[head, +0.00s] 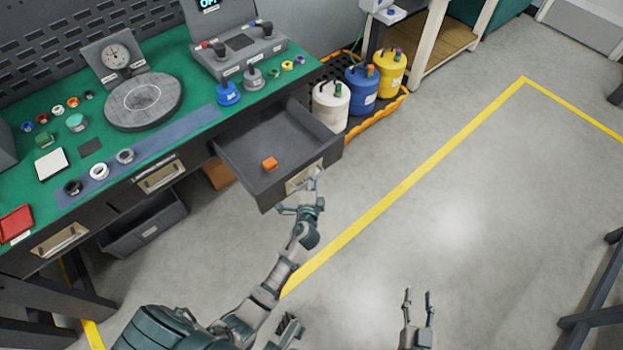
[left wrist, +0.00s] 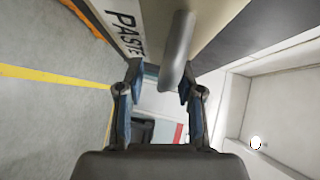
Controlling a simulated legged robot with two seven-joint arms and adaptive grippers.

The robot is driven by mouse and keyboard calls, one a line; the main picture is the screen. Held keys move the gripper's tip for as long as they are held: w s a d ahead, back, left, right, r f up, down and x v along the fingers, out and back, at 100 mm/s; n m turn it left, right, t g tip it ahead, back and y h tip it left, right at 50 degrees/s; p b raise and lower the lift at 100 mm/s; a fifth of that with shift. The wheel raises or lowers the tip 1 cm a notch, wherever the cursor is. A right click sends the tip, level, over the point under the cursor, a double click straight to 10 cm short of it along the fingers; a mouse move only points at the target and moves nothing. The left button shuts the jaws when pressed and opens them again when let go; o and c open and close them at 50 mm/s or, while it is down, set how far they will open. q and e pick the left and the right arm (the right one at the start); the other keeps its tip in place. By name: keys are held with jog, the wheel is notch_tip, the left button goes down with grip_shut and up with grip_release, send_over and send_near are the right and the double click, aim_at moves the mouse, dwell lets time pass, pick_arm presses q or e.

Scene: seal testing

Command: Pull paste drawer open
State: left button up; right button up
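The paste drawer (head: 250,160) stands pulled out from the right part of the bench, with a small orange block (head: 270,163) inside. Its front carries a pale plate, marked PASTE (left wrist: 125,22) in the left wrist view, and a grey bar handle (left wrist: 178,52). My left gripper (head: 304,198) is at the drawer front. In the left wrist view its fingers (left wrist: 162,80) are apart, with the handle's end between them, closer to the right finger. Contact with the handle cannot be told. My right gripper (head: 418,305) is open and empty above the floor at the bottom.
The green bench top (head: 200,120) holds a dial gauge (head: 115,57), a round grey plate (head: 143,102) and several small rings. White, blue and yellow containers (head: 389,70) stand in an orange-edged tray right of the drawer. The floor (head: 450,210) in front is clear, with a yellow line.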

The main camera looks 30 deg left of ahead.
pick_arm(q)
jog(key=shift+s, duration=0.1)
jog(key=v, duration=1.1)
jog(key=shift+s+d, duration=0.25)
jog(key=shift+s, duration=0.1)
